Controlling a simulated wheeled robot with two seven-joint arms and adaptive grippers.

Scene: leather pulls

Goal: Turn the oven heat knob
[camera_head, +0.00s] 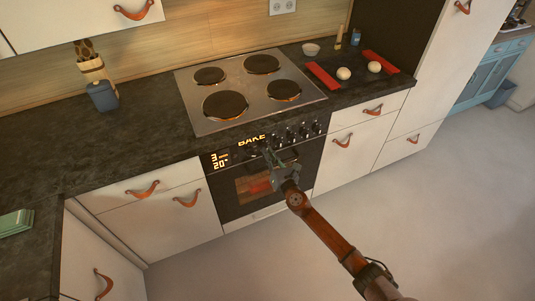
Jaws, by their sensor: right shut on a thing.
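The oven (237,190) is built into the counter below a cooktop, with a dark glass door. Its black control panel shows a lit display reading "BAKE" at the left and middle. Several dark knobs (304,130) sit in a row on the right half of the panel. My right gripper (267,152) is at the panel, at the left end of the visible knobs. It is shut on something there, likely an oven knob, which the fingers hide. My left gripper is not in view.
The cooktop (300,92) has several dark burners. A blue jar (102,96) stands on the left counter. Red strips, pale round items and a small bowl (311,49) lie at the right. Drawers with leather pulls (187,198) flank the oven. The floor in front is clear.

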